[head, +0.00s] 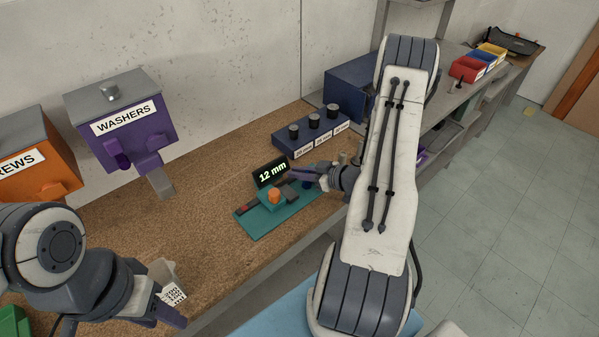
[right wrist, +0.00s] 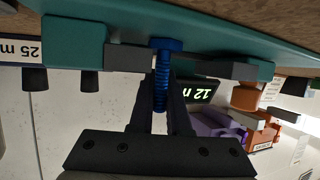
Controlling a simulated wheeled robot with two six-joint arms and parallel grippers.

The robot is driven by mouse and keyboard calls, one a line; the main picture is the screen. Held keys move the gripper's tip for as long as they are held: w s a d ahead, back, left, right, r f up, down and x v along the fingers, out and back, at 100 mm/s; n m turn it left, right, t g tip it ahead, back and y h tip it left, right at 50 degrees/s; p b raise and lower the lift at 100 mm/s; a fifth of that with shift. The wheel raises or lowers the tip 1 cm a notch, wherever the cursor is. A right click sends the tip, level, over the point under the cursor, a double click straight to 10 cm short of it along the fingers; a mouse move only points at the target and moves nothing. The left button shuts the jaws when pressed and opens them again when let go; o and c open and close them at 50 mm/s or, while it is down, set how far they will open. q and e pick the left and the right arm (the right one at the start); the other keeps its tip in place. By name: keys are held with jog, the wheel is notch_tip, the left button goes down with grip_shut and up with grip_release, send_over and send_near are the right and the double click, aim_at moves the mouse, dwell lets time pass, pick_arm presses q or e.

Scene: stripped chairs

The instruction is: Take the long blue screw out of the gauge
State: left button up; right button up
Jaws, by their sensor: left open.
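The gauge (head: 262,226) is a teal plate on the bench with dark jaws, an orange knob and a display reading 12 mm. In the right wrist view the long blue screw (right wrist: 161,72) sits between the gauge's dark jaws (right wrist: 128,58), its head at the teal plate side. My right gripper (right wrist: 162,98) has a finger close on each side of the threaded shaft and appears shut on it. In the head view my right gripper (head: 300,177) is at the gauge; the screw is not discernible there. My left gripper (head: 158,303) is open at the bench's front edge.
A purple WASHERS dispenser (head: 120,125) and an orange screws dispenser (head: 38,160) hang at the left. A dark blue block with black pegs (head: 310,132) stands behind the gauge. A white perforated container (head: 170,278) is beside my left gripper. The bench between is clear.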

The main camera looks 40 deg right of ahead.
jog(key=o, duration=0.5)
jog(key=shift+s+a+y, duration=0.15)
jog(key=shift+a+y, duration=0.25)
jog(key=shift+a, duration=0.55)
jog(key=shift+d, duration=0.25)
jog(key=shift+s+d, duration=0.15)
jog(key=b+v, duration=0.1)
jog(key=v, duration=0.7)
jog(key=shift+s+d+r+b, duration=0.1)
jog(key=shift+s+r+b, duration=0.1)
jog(key=shift+r+b, duration=0.1)
jog(key=shift+s+d+r, duration=0.15)
jog(key=shift+s+r, duration=0.1)
jog(key=shift+s, duration=0.35)
